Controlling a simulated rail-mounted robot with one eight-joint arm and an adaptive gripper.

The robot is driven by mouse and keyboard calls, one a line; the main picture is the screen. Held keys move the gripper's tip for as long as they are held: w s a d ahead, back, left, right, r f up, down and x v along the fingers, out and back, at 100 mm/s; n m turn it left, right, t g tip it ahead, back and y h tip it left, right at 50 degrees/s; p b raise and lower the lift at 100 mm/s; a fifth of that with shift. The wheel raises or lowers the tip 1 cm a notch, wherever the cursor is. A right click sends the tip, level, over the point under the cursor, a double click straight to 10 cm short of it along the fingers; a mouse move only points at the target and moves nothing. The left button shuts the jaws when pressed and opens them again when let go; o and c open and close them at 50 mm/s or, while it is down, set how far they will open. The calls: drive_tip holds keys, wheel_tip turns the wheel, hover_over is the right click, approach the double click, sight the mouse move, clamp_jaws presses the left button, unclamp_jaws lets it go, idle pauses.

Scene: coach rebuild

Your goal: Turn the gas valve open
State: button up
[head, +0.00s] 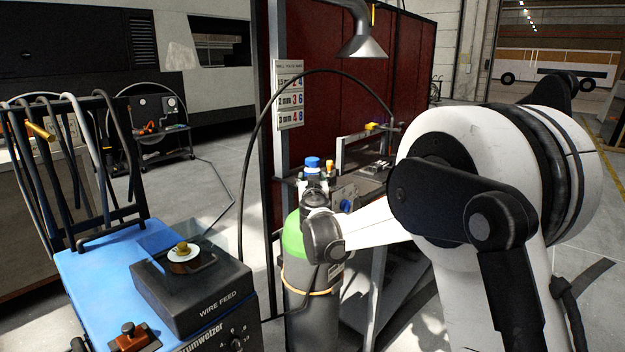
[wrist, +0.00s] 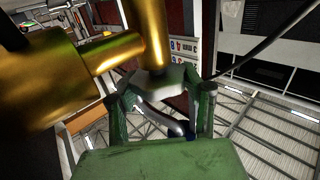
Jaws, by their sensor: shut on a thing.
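The gas cylinder (head: 293,246) stands upright beside the welding machine, with a green shoulder and grey body. The blue valve handwheel (head: 312,161) is at its top. My gripper (head: 314,184) is at the valve, just under the blue top in the head view, and hides part of it. In the wrist view my gripper (wrist: 160,90) has a finger on each side of a pale and dark part. A small blue patch (wrist: 190,133) shows between the fingers. Large brass fittings (wrist: 95,70) fill the upper left there. The grip's exact contact is partly hidden.
The blue welding machine (head: 95,285) with its wire feed box (head: 192,288) stands at the left front. A black hose (head: 247,165) arches over the cylinder. A dark red screen (head: 340,80) and a bench (head: 375,175) are behind. Open floor (head: 215,160) lies behind the welder.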

idle(0.4)
drive_tip(key=o, duration=1.2)
drive_tip(key=s, duration=0.4)
drive_tip(key=s+d, duration=0.1)
drive_tip(key=s, duration=0.7)
drive_tip(key=shift+d, duration=0.2)
